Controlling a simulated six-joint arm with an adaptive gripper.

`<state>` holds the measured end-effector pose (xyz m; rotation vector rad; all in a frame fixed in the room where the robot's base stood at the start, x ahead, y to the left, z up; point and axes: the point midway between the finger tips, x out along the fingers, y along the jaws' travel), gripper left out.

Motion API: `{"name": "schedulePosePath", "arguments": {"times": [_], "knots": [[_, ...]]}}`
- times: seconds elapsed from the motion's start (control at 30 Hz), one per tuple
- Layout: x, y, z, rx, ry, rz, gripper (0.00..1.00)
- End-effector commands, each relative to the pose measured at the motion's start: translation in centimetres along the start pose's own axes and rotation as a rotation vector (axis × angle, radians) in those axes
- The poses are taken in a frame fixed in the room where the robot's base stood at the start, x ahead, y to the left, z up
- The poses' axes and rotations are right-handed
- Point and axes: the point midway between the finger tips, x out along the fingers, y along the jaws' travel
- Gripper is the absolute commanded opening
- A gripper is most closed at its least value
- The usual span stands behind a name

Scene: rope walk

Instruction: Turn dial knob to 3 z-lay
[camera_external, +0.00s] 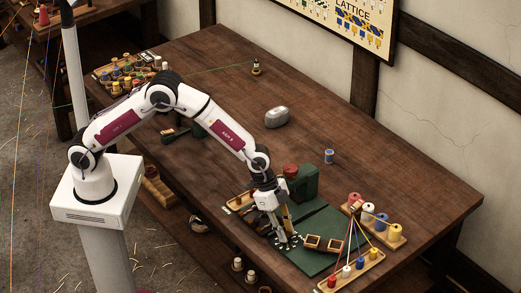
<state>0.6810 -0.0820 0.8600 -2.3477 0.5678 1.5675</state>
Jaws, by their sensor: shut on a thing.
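My gripper (283,239) points down at the front of the green machine plate (318,224), near the right end of the table. It is shut on the dial knob, which my fingers mostly hide. White marks of the dial (293,238) show around the fingertips. The marks are too small to read, so I cannot tell which setting the knob points to.
A green block (303,183) stands just behind my gripper. Spool racks (349,271) with taut coloured strands are at the right front. A grey rounded object (277,117) lies mid-table, with clear wood around it.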

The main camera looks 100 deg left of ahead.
Motion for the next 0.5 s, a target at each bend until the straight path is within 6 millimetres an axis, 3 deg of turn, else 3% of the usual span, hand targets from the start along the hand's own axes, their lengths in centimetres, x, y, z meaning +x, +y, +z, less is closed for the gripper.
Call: {"name": "schedulePosePath", "arguments": {"times": [0.5], "knots": [[0.07, -0.02, 0.12, 0.045, -0.003, 0.020, 0.00]]}}
